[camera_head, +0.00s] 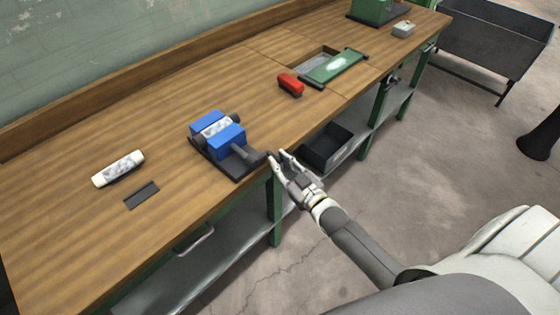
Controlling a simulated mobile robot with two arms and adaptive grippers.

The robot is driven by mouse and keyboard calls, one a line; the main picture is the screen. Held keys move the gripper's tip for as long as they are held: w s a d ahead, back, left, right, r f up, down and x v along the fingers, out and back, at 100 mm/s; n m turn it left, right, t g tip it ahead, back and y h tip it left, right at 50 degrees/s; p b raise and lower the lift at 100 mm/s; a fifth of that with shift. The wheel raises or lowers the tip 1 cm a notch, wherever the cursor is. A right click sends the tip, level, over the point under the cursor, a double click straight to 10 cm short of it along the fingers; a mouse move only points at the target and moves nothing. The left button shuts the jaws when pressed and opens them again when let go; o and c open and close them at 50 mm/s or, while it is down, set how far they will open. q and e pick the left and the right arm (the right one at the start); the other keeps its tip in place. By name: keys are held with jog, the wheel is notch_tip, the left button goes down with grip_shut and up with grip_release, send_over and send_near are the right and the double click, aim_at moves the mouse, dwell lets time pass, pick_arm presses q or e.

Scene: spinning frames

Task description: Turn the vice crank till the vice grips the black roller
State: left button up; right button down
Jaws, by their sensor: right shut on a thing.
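The blue vice (226,138) sits on a dark base near the front edge of the wooden bench. A mottled grey-white piece with dark ends (215,128) lies between its two blue jaws; I cannot tell if this is the black roller or whether both jaws touch it. The dark vice crank (246,154) sticks out from the front jaw toward the bench edge. My right gripper (276,157) is at the crank's outer end and is shut on it. My left gripper is not in view.
A white roller-shaped piece (118,169) and a dark flat bar (141,194) lie left on the bench (80,225). A red object (290,85) and a green framed panel (334,67) lie to the right. A black bin (327,148) stands on the lower shelf.

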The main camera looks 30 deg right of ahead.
jog(key=shift+s+d+f, duration=0.15)
jog(key=shift+d+f, duration=0.1)
jog(key=shift+f, duration=0.1)
jog(key=c, duration=1.5)
grip_release()
jog(key=shift+o, duration=1.3)
jog(key=shift+s+d+r, duration=0.2)
jog(key=shift+s+r, duration=0.05)
jog(key=s+d, duration=0.1)
jog(key=s, duration=1)
jog(key=shift+s+d, duration=0.35)
